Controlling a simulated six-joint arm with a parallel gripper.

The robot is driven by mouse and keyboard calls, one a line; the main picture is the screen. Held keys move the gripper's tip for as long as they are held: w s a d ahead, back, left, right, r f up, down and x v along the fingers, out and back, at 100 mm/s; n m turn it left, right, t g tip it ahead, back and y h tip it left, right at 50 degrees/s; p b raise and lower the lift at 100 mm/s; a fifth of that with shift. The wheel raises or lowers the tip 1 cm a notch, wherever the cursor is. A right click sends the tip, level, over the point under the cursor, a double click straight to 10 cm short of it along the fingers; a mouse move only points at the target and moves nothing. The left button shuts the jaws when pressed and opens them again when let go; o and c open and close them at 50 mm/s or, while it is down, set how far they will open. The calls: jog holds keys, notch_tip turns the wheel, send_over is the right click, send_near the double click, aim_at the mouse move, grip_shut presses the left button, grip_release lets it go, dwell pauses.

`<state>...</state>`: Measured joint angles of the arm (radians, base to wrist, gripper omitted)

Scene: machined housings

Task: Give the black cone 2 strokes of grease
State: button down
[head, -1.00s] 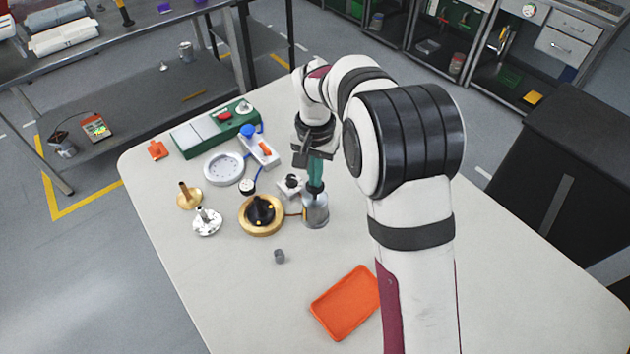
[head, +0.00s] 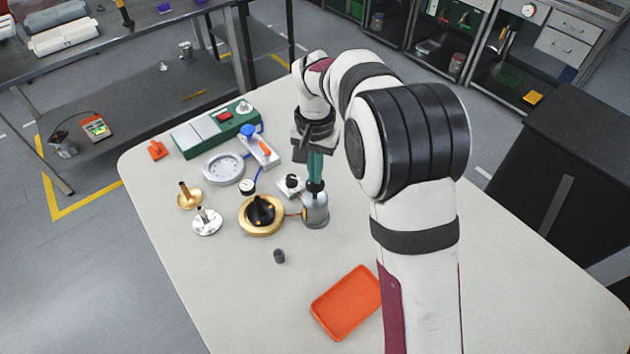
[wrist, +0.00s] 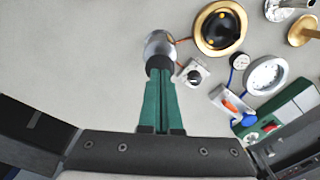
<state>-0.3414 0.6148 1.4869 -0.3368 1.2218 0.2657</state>
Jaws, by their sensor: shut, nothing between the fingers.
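The black cone (head: 261,210) sits in a gold ring housing on the table; it also shows in the wrist view (wrist: 219,28). To its right stands a silver grease canister (head: 315,212) with a black top (head: 315,187); the canister also shows in the wrist view (wrist: 158,46). An orange line runs from the canister to the gold housing. My gripper (head: 315,180) points down over the black top, its green fingers together and empty. In the wrist view the fingertips (wrist: 160,74) overlap the black top; I cannot tell whether they touch it.
A small grey block with a black knob (head: 291,186) lies between canister and housing. Behind are a gauge (head: 247,186), a round grey dish (head: 223,168) and a green control box (head: 215,128). A dark cylinder (head: 279,256) and an orange tray (head: 346,302) lie in front.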

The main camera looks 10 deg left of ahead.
jog(key=shift+f, duration=1.6)
jog(key=shift+r, duration=1.95)
jog(key=shift+r, duration=2)
